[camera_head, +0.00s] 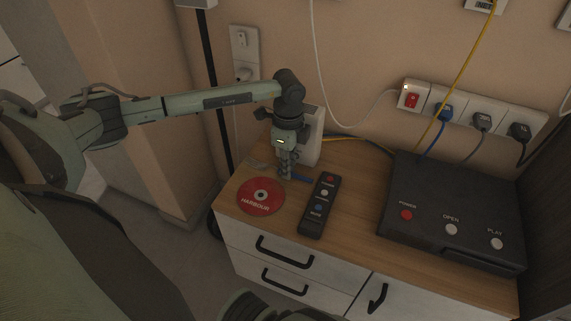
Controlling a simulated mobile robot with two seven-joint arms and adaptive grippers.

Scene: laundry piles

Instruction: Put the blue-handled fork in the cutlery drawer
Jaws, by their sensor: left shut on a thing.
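The blue-handled fork lies low over the wooden cabinet top; its blue handle (302,179) shows just right of my left gripper, and a thin pale part shows to the left. My left gripper (287,177) points down and is shut on the fork, its fingertips close to the wood. I cannot tell whether the fork still touches the surface. Below the top are a shut upper drawer (252,240) and a shut lower drawer (255,270), each with a black handle. Nothing marks which is the cutlery drawer. My right gripper is not in view.
A red disc (261,206) and a dark remote (319,205) lie close to my left gripper. A white box (313,138) stands behind it. A black player (453,215) fills the right side. Cables hang from a wall socket strip (470,110).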

